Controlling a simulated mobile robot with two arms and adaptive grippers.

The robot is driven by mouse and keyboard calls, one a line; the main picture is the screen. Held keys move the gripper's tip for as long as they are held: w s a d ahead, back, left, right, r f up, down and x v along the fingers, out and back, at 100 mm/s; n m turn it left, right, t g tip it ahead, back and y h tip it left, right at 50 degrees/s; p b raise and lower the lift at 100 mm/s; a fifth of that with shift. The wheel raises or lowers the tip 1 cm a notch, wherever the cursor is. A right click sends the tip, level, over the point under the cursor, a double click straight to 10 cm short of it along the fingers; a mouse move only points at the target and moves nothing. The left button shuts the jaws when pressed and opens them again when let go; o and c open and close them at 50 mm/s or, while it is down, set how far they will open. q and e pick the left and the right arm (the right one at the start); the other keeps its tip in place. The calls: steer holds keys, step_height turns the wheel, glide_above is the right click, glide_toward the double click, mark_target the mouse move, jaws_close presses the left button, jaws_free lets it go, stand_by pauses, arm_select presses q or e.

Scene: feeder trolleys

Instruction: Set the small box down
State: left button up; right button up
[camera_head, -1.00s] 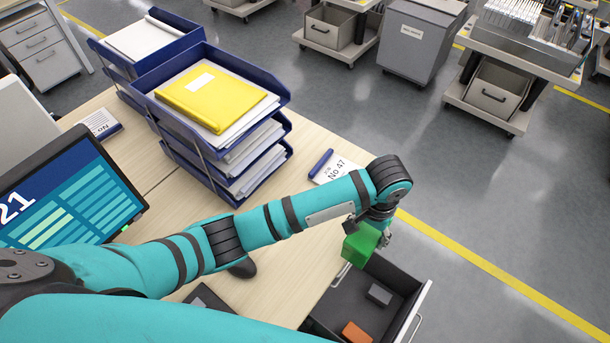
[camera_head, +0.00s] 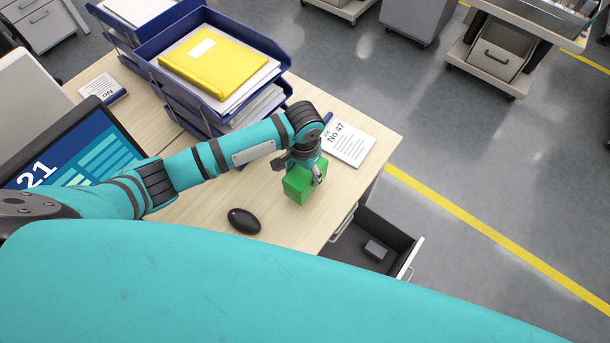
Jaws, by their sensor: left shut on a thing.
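The small green box (camera_head: 298,184) is in my left gripper (camera_head: 304,172), over the desk top (camera_head: 262,255). The gripper is shut on it from above. The box is close to the wood surface, between the black mouse and the No 47 card; I cannot tell whether its underside touches the desk. The fingers partly cover the box. My right gripper is not in view.
A black mouse (camera_head: 244,221) lies left of the box. The No 47 card (camera_head: 347,144) lies behind it. Blue stacked trays (camera_head: 208,98) and a monitor (camera_head: 85,150) stand left. An open drawer (camera_head: 345,250) below the desk holds a dark grey block (camera_head: 375,250).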

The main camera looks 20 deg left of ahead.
arm_select(q)
steer(key=shift+d+f, duration=0.1)
steer(key=shift+f, duration=1.7)
steer(key=o, duration=1.4)
steer(key=shift+r, duration=0.1)
step_height(320, 180, up, 12)
steer(key=shift+r+b, duration=0.1)
steer(key=shift+b, duration=0.2)
